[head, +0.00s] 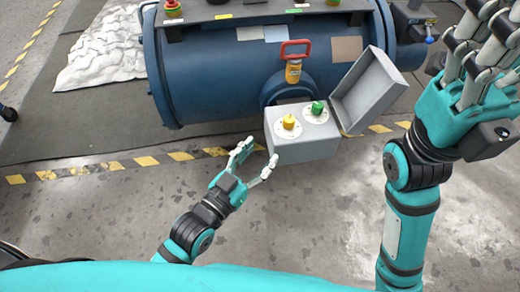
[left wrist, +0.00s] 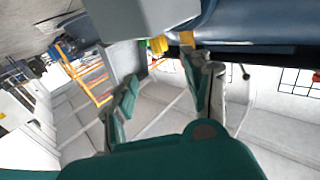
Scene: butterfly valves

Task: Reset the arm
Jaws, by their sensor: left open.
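My left gripper (head: 261,150) is open and empty beside the lower left of a grey control box (head: 304,149). In the left wrist view its two fingers (left wrist: 165,88) are spread apart, with nothing between them, and the grey box (left wrist: 150,15) shows above. The box carries a yellow knob (head: 289,122) and a green knob (head: 317,107), and its grey lid (head: 370,92) stands open to the right. My right gripper (head: 487,45) is raised at the upper right, close to the camera and partly cut off by the frame. Its jaw opening is unclear.
A large blue tank (head: 205,75) lies behind the box. A red-handled valve with a yellow body (head: 294,70) stands on its pipe. A white crumpled sheet (head: 103,47) lies at the upper left. Yellow-black tape (head: 85,170) crosses the floor; open grey floor lies in front.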

